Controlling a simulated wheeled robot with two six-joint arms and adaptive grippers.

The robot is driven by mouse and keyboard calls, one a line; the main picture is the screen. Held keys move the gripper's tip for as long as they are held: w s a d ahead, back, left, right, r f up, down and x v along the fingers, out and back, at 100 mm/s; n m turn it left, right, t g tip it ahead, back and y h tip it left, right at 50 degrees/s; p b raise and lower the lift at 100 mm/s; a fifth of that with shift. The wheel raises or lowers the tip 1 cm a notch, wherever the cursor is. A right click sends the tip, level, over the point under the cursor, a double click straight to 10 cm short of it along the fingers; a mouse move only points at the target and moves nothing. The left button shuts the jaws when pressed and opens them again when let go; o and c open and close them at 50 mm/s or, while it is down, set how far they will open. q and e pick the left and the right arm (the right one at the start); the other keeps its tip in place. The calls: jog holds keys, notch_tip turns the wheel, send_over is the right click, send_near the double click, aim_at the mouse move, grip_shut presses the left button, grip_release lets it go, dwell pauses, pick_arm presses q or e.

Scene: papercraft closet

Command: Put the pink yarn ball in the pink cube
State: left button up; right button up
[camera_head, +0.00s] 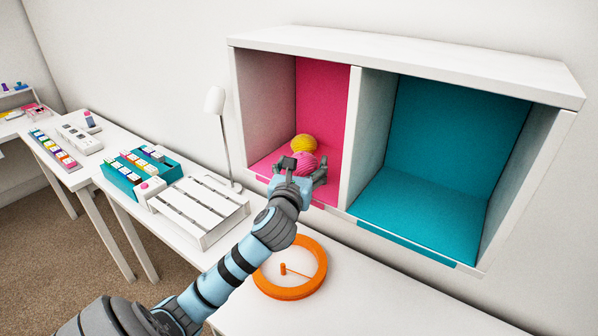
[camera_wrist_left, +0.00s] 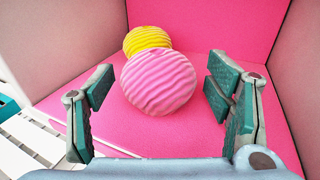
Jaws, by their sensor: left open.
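The pink yarn ball (camera_head: 306,163) sits inside the pink cube (camera_head: 325,100), the left compartment of the wall shelf, near its front. In the left wrist view the pink yarn ball (camera_wrist_left: 158,82) rests on the pink floor, in front of a yellow yarn ball (camera_wrist_left: 147,39). The yellow ball (camera_head: 303,143) also shows behind it in the head view. My left gripper (camera_head: 303,172) is at the cube's front opening. In the left wrist view its fingers (camera_wrist_left: 160,90) are spread wide on either side of the pink ball, with gaps on both sides. My right gripper is not in view.
A teal compartment (camera_head: 445,150) lies right of the white divider (camera_head: 352,135). Below, the white table holds an orange ring (camera_head: 318,265), a white slatted box (camera_head: 200,208), a lamp (camera_head: 215,102) and a teal tray (camera_head: 122,178). The table's right part is clear.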

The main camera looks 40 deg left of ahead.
pick_arm(q)
jog(key=v, duration=1.1)
jog(key=shift+s+p, duration=0.35)
jog(key=shift+d, duration=0.15)
